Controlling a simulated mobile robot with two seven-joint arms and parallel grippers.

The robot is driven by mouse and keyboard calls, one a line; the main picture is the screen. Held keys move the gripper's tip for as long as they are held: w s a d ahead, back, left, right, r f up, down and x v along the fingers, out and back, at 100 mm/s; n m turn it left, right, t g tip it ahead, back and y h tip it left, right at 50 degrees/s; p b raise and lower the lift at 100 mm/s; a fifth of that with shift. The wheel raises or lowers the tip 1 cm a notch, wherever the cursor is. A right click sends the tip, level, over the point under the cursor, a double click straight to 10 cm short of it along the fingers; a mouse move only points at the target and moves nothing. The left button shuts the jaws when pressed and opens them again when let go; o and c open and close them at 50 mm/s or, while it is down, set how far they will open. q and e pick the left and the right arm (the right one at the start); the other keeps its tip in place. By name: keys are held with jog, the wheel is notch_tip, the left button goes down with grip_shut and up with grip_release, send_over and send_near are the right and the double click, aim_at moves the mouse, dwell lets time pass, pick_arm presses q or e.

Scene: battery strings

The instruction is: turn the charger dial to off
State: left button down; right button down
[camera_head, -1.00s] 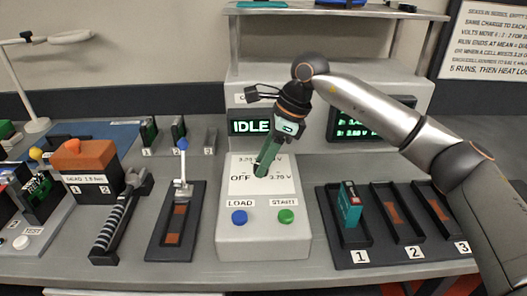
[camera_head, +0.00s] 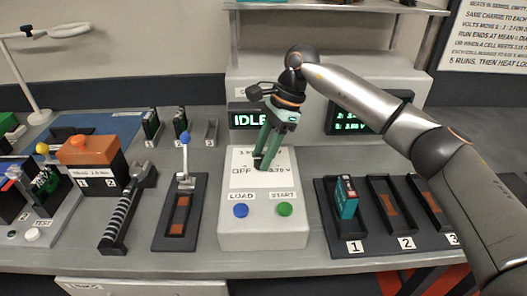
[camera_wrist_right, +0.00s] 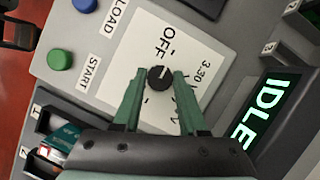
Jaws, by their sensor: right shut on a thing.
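The charger (camera_head: 262,225) is a pale box with a white dial plate marked OFF and voltage values. Its dial is a small round black knob (camera_wrist_right: 159,78) in the right wrist view, with a pale mark pointing roughly toward the word OFF. My right gripper (camera_wrist_right: 160,74) comes down from above, with its green fingertips on either side of the knob, shut on it. In the head view the right gripper (camera_head: 260,168) stands over the dial plate and hides the knob. My left gripper is not in view.
Below the dial are a blue LOAD button (camera_head: 241,210) and a green START button (camera_head: 285,209). The display (camera_head: 249,120) reads IDLE. A teal cell (camera_head: 346,197) stands in slot 1 of the tray at right. A blue-knobbed lever (camera_head: 185,160) stands at left.

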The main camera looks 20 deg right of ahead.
jog(key=shift+c, duration=2.3)
grip_release()
jog(key=v, duration=1.2)
jog(key=shift+r+p, duration=0.3)
